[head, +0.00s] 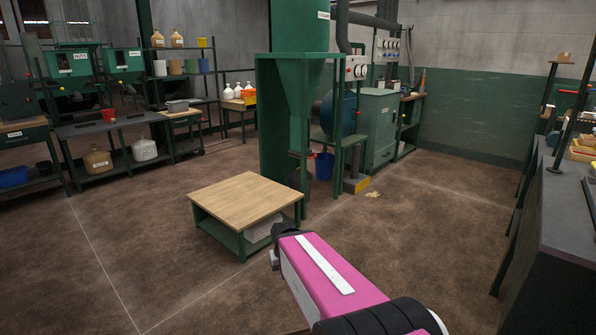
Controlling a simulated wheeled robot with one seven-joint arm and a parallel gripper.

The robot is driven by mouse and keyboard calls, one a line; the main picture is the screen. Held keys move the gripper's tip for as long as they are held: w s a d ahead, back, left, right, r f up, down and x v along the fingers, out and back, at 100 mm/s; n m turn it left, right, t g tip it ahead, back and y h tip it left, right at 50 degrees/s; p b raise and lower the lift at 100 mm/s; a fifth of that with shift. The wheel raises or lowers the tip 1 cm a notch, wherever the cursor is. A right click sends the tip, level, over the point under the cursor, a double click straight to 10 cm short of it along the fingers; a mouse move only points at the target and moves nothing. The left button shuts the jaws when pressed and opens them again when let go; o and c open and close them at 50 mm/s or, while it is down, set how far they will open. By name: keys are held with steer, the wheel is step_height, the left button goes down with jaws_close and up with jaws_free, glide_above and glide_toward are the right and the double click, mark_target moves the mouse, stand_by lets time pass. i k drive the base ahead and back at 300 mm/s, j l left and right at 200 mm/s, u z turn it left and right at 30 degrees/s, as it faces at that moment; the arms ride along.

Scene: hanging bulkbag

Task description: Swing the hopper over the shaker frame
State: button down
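A tall green hopper (300,85) with a cone-shaped lower part stands at the centre of the head view, below a green cylinder that runs out of the top of the picture. It narrows to a spout low down, near a blue bucket (324,165). I cannot pick out the shaker frame for certain. My pink arm reaches in from the bottom. Its dark far end, with my gripper (276,259) partly showing, is in front of the low wooden-topped table and well short of the hopper. The fingers are mostly hidden, so their opening cannot be told.
The low table (243,201) has a green frame and stands in front of the hopper. Workbenches and shelves with jugs line the left and back. A grey-topped bench (570,215) stands at the right. Open floor (440,215) lies between it and the hopper.

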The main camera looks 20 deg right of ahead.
mark_target(564, 96)
steer(key=i+l+z, duration=0.25)
steer(key=i+z, duration=0.2)
steer(key=i+l+z, duration=0.1)
steer(key=i+z, duration=0.3)
steer(key=i+j+z, duration=0.1)
steer(key=i+z, duration=0.35)
steer(key=i, duration=0.15)
steer(key=i+j+z, duration=0.25)
steer(key=i+z, duration=0.2)
steer(key=i+l, duration=0.2)
steer(key=i, duration=0.35)
steer(key=i+l, duration=0.15)
steer(key=i, duration=0.4)
steer(key=i+l+z, duration=0.1)
steer(key=i, duration=0.5)
steer(key=i+l+u, duration=0.1)
steer(key=i+l, duration=0.1)
